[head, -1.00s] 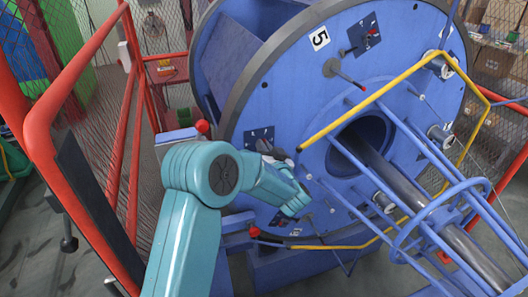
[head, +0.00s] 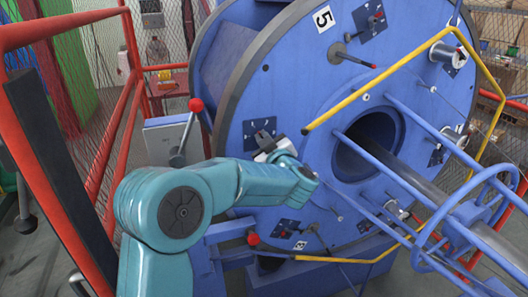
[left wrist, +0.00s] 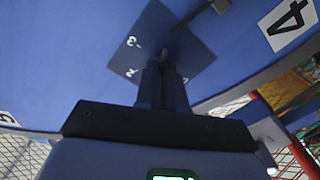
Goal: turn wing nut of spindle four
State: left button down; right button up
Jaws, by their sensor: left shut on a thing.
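The wing nut of spindle four (left wrist: 165,53) shows only as a small dark tip between my left gripper's fingers. It sits on a dark dial plate (left wrist: 140,50) with white number marks, beside a white label "4" (left wrist: 290,22) on the blue disc. My left gripper (left wrist: 164,70) is shut on the wing nut, and the fingers hide most of it. In the head view my left gripper (head: 266,152) reaches the blue disc (head: 300,95) at the lower edge of the dial plate (head: 259,132). My right gripper is not in view.
A yellow bar (head: 372,88) and blue tubes around a grey shaft (head: 415,185) stand right of my arm. A red-knobbed lever (head: 196,106) stands left of the disc. A red railing (head: 105,165) with mesh runs along the left.

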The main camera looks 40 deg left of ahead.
pick_arm(q)
jog(key=shift+s+f+n+b, duration=0.1)
jog(key=shift+f+n+b, duration=0.05)
jog(key=shift+n+b, duration=2.8)
jog(key=shift+f+n+b, duration=0.15)
jog(key=shift+n+b, duration=2.6)
jog(key=shift+n, duration=0.4)
jog(key=c, duration=1.2)
grip_release()
jog(key=shift+r, duration=0.1)
jog(key=shift+c, duration=0.2)
jog(key=v, duration=1.6)
jog(key=shift+s+b, duration=0.15)
jog(key=shift+b, duration=0.3)
